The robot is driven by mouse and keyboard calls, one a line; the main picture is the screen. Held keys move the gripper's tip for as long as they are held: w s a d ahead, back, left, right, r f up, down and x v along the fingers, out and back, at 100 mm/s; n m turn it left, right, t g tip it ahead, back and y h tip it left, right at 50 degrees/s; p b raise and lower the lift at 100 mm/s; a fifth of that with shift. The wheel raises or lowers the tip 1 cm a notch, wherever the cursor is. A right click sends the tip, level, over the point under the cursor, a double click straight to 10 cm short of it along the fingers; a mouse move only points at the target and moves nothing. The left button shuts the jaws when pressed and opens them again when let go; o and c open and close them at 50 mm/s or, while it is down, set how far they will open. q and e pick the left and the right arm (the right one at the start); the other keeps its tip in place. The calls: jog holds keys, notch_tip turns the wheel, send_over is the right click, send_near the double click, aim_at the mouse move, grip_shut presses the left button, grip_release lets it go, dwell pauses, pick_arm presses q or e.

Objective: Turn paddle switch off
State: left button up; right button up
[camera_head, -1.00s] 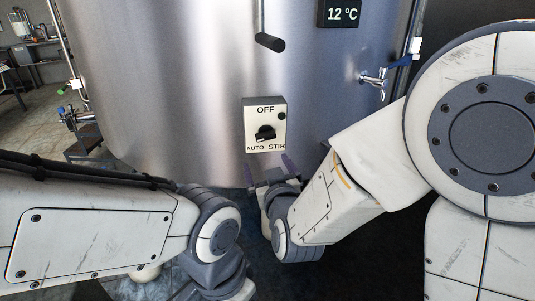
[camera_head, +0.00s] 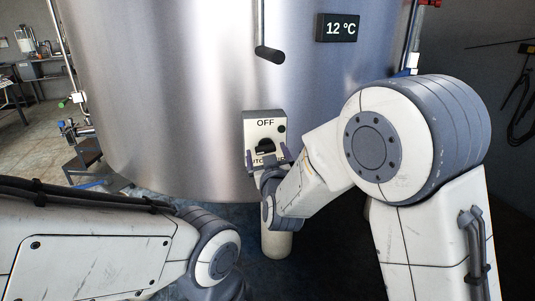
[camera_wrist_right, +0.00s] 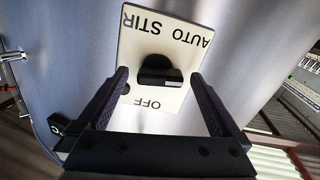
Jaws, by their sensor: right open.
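The switch panel (camera_head: 250,128) is a pale box on the front of the steel tank, marked OFF at the top, with AUTO and STIR below. In the head view my right gripper (camera_head: 266,158) is just below and in front of it, partly covering the lower labels. The black paddle switch (camera_head: 265,146) is in the panel's middle. In the right wrist view the panel (camera_wrist_right: 185,30) is upside down, and the open gripper (camera_wrist_right: 160,75) has its fingers on either side of the black paddle switch (camera_wrist_right: 158,66), seemingly not touching it. Its pointing direction is unclear. My left gripper is out of view.
The steel tank (camera_head: 180,90) fills the background. A black-ended handle (camera_head: 269,54) hangs above the panel, and a 12 °C display (camera_head: 337,28) is at upper right. Pipes and valves (camera_head: 76,130) stand at the tank's left.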

jog(key=c, duration=1.4)
jog(key=shift+f+m+b, duration=0.1)
jog(key=shift+m+b, duration=1.95)
jog(key=shift+m, duration=0.25)
jog(key=m+b, duration=0.3)
jog(key=m, duration=0.1)
jog(key=shift+m+b, duration=0.3)
jog(key=shift+b, duration=0.1)
jog(key=m+b, duration=0.6)
jog(key=shift+d, duration=0.15)
jog(key=m+b, duration=0.2)
jog(key=m, duration=0.1)
jog(key=shift+b, duration=0.35)
jog(key=shift+r+m+b, duration=0.3)
jog(key=shift+m+b, duration=0.25)
jog(key=shift+m, duration=0.25)
jog(key=shift+d, duration=0.1)
